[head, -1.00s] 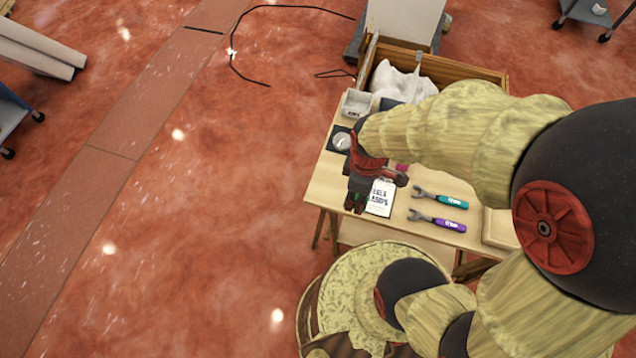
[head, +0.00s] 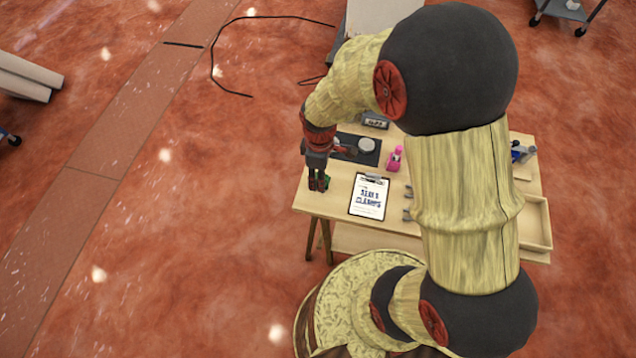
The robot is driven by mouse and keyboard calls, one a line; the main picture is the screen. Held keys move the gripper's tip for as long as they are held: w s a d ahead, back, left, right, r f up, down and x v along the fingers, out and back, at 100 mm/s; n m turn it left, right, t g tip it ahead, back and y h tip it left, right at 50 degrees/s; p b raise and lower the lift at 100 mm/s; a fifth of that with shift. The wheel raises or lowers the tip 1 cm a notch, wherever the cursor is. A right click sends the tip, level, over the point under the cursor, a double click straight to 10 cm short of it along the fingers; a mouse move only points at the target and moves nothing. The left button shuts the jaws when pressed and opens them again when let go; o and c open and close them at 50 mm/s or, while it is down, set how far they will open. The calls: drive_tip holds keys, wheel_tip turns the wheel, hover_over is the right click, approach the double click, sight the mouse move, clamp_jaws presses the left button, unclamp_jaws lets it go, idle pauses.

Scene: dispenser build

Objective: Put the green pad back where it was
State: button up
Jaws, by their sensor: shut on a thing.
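My gripper (head: 318,188) is at the left end of the wooden table, pointing down, left of the clipboard. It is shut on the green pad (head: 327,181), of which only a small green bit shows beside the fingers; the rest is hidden. Whether the pad touches the table top, I cannot tell. Just behind my gripper lies a dark mat (head: 368,158) with a pale round disc (head: 366,145) on it. My gripper and wrist cover the mat's left part.
The clipboard (head: 369,196) with a printed sheet lies right of my gripper. A pink object (head: 395,158) stands right of the mat, and a small grey labelled bin (head: 375,121) behind it. My arm hides much of the table's right half. An empty wooden tray (head: 537,224) is at the right.

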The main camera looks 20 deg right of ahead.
drive_tip(key=shift+w+f, duration=0.15)
drive_tip(key=shift+f, duration=0.1)
drive_tip(key=shift+w+a+f+b, duration=0.15)
drive_tip(key=shift+f+b, duration=0.4)
drive_tip(key=shift+f, duration=0.3)
drive_tip(key=shift+w+d+f+b, duration=0.1)
drive_tip(key=shift+f+b, duration=0.4)
drive_tip(key=shift+f, duration=0.35)
drive_tip(key=shift+f, duration=0.2)
drive_tip(key=o, duration=1.2)
drive_tip(key=shift+r, duration=0.15)
